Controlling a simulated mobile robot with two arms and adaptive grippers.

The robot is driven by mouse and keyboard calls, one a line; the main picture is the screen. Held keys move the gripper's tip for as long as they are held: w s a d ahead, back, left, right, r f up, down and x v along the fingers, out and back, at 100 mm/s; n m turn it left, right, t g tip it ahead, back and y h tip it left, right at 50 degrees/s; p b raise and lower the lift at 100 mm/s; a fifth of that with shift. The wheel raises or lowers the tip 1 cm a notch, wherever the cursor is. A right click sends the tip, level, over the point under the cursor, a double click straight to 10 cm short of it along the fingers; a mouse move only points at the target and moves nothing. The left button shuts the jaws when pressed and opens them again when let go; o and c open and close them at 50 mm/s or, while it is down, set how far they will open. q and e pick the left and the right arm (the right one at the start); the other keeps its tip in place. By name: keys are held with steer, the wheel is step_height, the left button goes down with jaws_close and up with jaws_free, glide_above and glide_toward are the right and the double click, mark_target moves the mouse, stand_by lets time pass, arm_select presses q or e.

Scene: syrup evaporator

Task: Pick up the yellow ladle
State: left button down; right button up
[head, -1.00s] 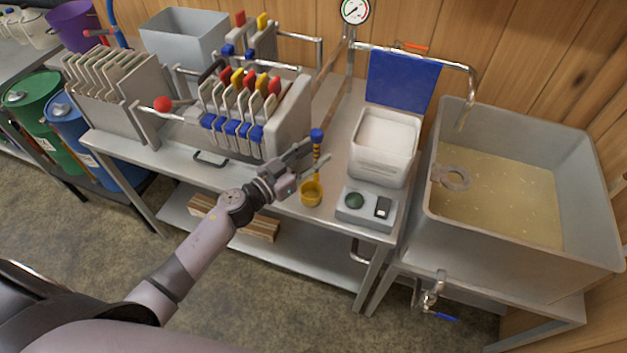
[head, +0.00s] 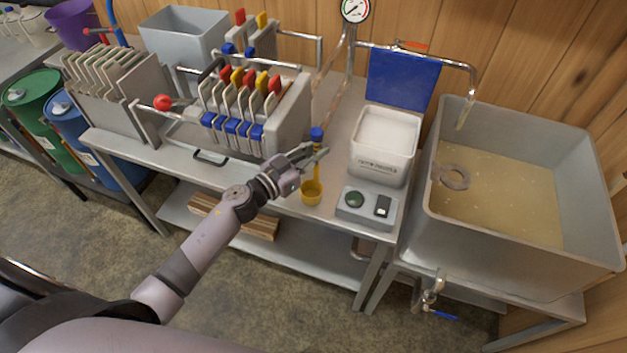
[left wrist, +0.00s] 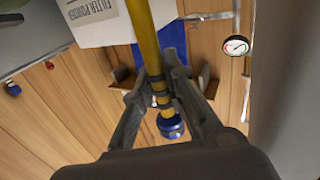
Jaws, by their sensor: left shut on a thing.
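The yellow ladle (head: 312,191) is upright at the front part of the steel table, with its yellow cup low and a blue cap at the top of its handle. My left gripper (head: 318,152) is at the upper handle, just below the blue cap. In the left wrist view the two fingers (left wrist: 158,92) are closed around the yellow handle (left wrist: 146,45), with the blue cap (left wrist: 171,127) beyond them. I cannot tell whether the cup touches the table. My right gripper is not in view.
A control box (head: 367,205) and a white filter powder bin (head: 383,145) stand right of the ladle. The filter press (head: 285,120) with coloured tabs is close on the left. A large syrup pan (head: 500,190) stands at the right.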

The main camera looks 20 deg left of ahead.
arm_select(q)
steer(key=shift+r, duration=0.1)
stand_by(0.6)
steer(key=shift+r+p, duration=0.35)
steer(key=shift+r, duration=0.3)
step_height(320, 180, up, 19)
steer(key=p, duration=0.7)
steer(key=shift+f, duration=0.2)
